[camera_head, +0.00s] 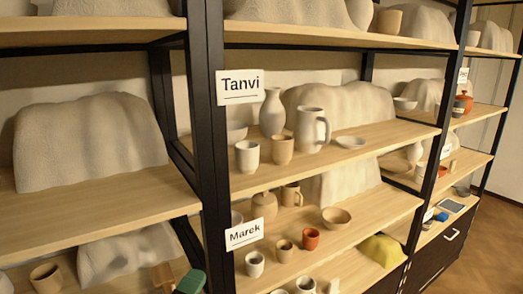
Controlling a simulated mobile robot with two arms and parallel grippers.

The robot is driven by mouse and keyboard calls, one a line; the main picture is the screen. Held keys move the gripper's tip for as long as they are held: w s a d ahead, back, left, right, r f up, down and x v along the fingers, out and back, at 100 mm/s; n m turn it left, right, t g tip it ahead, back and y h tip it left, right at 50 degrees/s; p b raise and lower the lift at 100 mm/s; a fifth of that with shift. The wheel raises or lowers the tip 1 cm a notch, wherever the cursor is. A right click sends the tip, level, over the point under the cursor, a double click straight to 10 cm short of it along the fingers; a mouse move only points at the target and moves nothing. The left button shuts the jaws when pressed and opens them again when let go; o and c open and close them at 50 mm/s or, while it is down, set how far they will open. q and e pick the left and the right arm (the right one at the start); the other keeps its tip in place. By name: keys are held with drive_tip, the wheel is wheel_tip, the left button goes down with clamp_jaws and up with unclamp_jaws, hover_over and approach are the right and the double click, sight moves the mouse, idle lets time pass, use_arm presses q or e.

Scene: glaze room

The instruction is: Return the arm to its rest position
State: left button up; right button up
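Neither of my arms and neither gripper shows in the head view. The view is filled by an open shelving rack with wooden boards (95,210) and black uprights (211,140). Where the arms are, and whether the grippers are open or hold anything, is hidden from this view.
A label "Tanvi" (240,85) and a label "Marek" (244,234) hang on the rack. The middle shelf holds a pitcher (311,130), a tall vase (272,113) and cups. Lower stand an orange cup (311,238) and a bowl (336,217). Bare floor (487,245) shows at right.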

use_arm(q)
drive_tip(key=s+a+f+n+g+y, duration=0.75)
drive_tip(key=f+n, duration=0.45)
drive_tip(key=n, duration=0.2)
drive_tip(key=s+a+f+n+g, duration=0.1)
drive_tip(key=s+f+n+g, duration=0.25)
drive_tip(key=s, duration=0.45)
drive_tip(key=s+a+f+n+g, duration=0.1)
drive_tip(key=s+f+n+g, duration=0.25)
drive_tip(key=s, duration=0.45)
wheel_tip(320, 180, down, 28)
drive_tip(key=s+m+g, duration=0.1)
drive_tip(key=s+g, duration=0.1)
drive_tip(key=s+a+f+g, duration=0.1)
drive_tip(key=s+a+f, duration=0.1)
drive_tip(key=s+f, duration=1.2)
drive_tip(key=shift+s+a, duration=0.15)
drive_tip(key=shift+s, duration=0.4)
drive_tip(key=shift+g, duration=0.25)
